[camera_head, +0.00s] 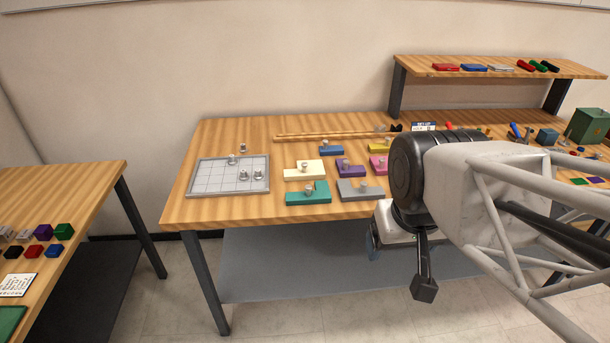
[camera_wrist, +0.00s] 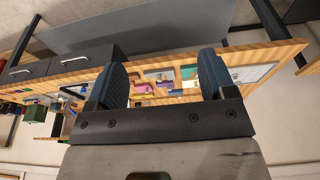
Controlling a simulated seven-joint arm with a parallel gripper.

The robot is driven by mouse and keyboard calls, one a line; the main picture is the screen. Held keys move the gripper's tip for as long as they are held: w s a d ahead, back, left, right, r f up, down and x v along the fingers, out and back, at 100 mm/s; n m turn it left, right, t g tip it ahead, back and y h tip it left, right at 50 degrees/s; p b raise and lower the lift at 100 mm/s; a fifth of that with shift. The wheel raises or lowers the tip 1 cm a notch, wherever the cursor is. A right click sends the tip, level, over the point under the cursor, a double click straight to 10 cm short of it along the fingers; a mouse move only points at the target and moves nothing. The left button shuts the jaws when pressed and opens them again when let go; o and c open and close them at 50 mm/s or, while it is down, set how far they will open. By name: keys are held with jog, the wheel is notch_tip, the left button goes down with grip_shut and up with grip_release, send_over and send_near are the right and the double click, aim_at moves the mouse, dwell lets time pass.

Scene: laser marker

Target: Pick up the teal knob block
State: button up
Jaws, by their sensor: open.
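The teal knob block (camera_head: 304,198) sits near the front edge of the wooden workbench, with a silver knob on top. A grey knob block (camera_head: 354,193) is to its right and a cream one (camera_head: 296,174) is behind it. In the wrist view my gripper (camera_wrist: 162,78) has its two dark fingers wide apart, with nothing held between them. The blocks show small and distant beyond the fingers, and the teal block (camera_wrist: 188,72) appears between them, near the right finger. In the head view my arm is right of the block, well apart from it.
A silver grid tray (camera_head: 216,186) with several small knobs lies left of the blocks. Purple (camera_head: 350,170), blue, pink and yellow knob blocks stand close behind. A side table is at left.

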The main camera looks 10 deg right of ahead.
jog(key=m+g+y, duration=0.3)
jog(key=m+y, duration=0.2)
jog(key=m, duration=1.3)
send_over(311, 186)
jog(key=d, duration=0.2)
jog(key=f, duration=1.6)
jog(key=shift+s+f, duration=0.25)
jog(key=shift+f, duration=0.1)
jog(key=shift+w+f, duration=0.2)
jog(key=shift+f, duration=0.1)
jog(key=shift+x, duration=1.2)
jog(key=shift+f, duration=0.1)
